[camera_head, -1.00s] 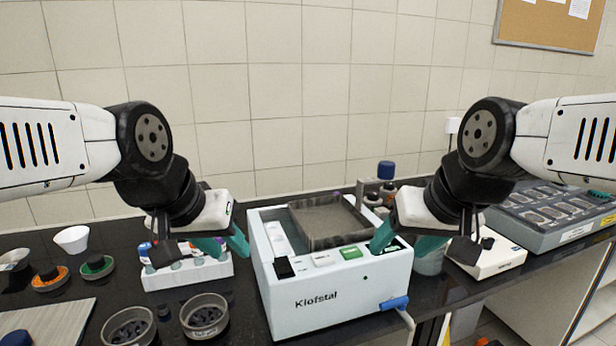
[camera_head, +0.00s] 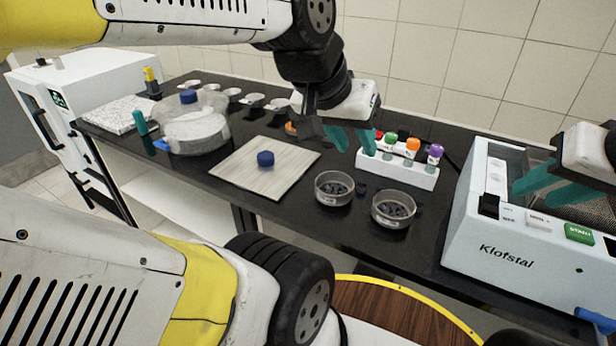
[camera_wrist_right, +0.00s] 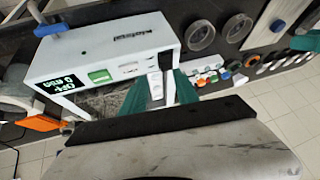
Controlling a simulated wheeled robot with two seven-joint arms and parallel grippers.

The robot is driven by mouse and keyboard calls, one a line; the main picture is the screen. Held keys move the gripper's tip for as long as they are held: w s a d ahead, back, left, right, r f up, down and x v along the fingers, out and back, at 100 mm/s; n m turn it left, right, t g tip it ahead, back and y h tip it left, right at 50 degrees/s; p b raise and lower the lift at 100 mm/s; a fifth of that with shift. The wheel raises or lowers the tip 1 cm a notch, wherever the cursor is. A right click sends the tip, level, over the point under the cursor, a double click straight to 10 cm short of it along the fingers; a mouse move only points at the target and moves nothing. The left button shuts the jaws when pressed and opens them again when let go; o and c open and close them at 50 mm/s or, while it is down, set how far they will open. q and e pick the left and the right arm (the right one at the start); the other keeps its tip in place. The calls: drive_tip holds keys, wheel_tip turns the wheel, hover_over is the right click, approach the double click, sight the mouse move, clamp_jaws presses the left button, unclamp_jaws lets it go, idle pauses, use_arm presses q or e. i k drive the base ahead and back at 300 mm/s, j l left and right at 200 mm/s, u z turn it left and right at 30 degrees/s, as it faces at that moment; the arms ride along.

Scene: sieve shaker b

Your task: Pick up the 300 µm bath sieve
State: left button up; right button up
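Two round metal sieves with dark contents stand on the black bench, one (camera_head: 334,188) left of the other (camera_head: 394,208). They also show at the top of the right wrist view, one (camera_wrist_right: 200,37) and the other (camera_wrist_right: 237,27). I cannot read a 300 µm mark on either. The white Klofstal bath (camera_head: 468,225) stands to their right; its basin is partly hidden. My left gripper (camera_head: 350,138) is open and empty, above and behind the sieves. My right gripper (camera_head: 540,185) is over the bath; its teal fingers (camera_wrist_right: 159,92) are apart with nothing visibly held.
A rack (camera_head: 398,172) with colourful-capped vials stands behind the sieves. A clear round vessel (camera_head: 196,132) and small bowls stand farther left. A white cabinet (camera_head: 92,88) is at the far left.

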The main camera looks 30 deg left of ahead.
sight(332, 187)
drive_tip(key=u, duration=0.85)
drive_tip(key=k+j+u, duration=0.1)
drive_tip(key=j, duration=0.45)
drive_tip(key=k+u, duration=0.05)
